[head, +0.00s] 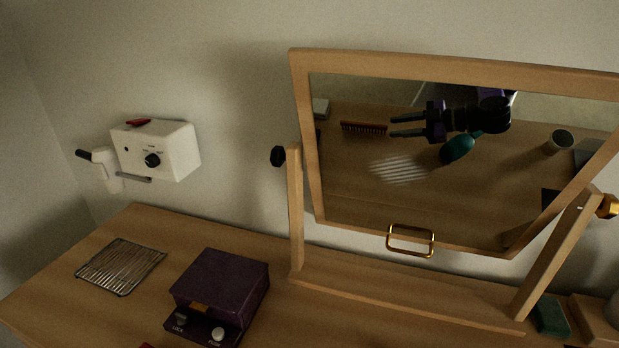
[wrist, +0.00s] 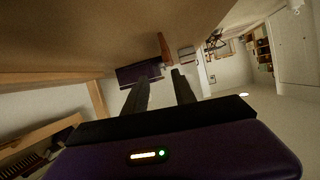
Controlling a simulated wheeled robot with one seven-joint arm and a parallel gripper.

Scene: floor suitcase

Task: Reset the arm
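My gripper (wrist: 160,77) shows in the wrist view, with its two dark fingers apart and nothing between them. In the head view my arm is not seen directly. The mirror reflects my gripper, its two dark fingers pointing left with a gap between them. In the wrist view a dark purple box (wrist: 138,74) appears beyond the fingertips; I cannot tell the distance. The wrist view is strongly tilted.
A wooden table (head: 270,325) carries a framed tilting mirror (head: 297,200) with a brass handle (head: 410,241), a wire rack (head: 121,266) and the purple box (head: 220,285). A white device (head: 157,150) hangs on the wall. A green block (head: 551,317) lies at the right.

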